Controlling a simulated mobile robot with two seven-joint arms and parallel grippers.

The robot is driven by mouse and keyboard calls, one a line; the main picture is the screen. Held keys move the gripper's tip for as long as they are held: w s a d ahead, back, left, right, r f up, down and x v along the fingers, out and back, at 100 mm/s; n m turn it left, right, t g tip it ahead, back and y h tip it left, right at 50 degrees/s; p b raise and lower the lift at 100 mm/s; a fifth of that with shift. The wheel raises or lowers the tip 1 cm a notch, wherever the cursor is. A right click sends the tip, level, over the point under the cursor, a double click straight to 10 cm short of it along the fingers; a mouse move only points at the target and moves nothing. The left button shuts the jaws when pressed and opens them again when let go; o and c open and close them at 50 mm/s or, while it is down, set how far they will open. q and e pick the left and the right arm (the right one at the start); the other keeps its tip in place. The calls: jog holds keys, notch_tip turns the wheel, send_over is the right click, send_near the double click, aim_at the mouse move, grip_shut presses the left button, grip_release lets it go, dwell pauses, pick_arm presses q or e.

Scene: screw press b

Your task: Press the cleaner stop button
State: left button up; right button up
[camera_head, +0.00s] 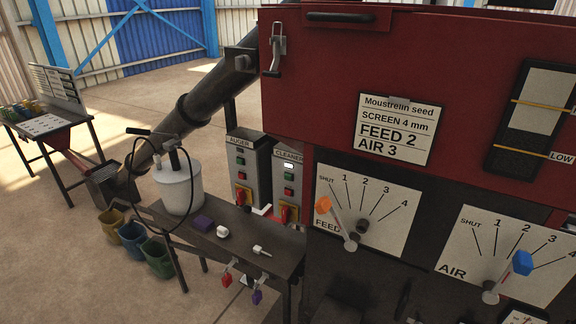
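The cleaner control box (276,177), a grey panel labelled CLEANER, stands on the left side of the red machine, behind the small dark table. On its face, from top down, are a bright white rectangle (289,166), a green button (289,177), a red button (288,191) and a red-and-yellow rotary switch (287,214). The red button is small, and I cannot tell whether it is pushed in. Neither of my grippers shows in the head view.
The similar auger box (234,158) stands just left. The red machine (330,70) has feed (350,244) and air (489,298) levers.

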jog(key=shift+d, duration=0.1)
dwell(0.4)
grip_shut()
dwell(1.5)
